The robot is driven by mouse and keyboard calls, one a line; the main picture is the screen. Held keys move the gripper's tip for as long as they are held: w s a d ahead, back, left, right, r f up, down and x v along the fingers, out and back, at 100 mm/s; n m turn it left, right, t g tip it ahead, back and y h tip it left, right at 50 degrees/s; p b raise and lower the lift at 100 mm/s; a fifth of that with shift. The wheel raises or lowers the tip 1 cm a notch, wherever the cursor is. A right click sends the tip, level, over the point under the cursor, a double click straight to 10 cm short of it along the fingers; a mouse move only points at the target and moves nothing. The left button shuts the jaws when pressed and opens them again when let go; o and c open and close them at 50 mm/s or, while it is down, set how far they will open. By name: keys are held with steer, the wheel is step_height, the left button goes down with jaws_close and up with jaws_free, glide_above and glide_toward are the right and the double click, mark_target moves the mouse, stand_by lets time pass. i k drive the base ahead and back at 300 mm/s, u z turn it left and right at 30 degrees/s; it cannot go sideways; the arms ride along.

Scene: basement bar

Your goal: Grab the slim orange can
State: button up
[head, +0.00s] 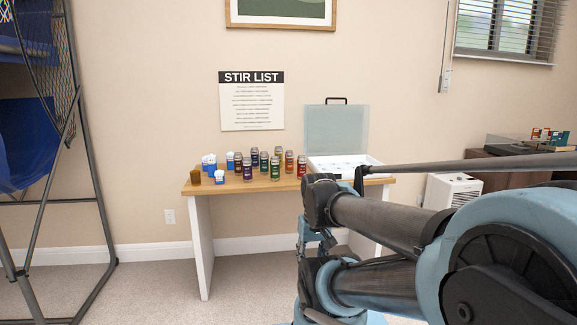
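An orange can (290,161) stands upright on the wooden table (232,187), towards the right of a group of similar small cans. A red can (301,165) is close to its right, and a green can (275,168) is in front and to its left. Labels are too small to read, and I cannot judge how slim the orange can is beside the others. My arm fills the right foreground, with its near links right of and below the can group. I can make out no gripper fingertips.
Several purple, blue and green cans crowd the orange one. Blue holders (219,177) with white contents and a brown cup (196,177) stand at the left. An open white case (343,163) sits at the right. A dark folding frame (97,190) stands far left; carpet (165,290) before the table is clear.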

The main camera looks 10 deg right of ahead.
mark_target(290, 154)
steer(key=k, duration=1.3)
steer(key=u, duration=0.5)
steer(key=i, duration=0.6)
steer(key=u, duration=0.8)
steer(key=i, duration=1.2)
steer(key=z, duration=0.7)
steer(key=i, duration=0.8)
steer(key=z, duration=0.6)
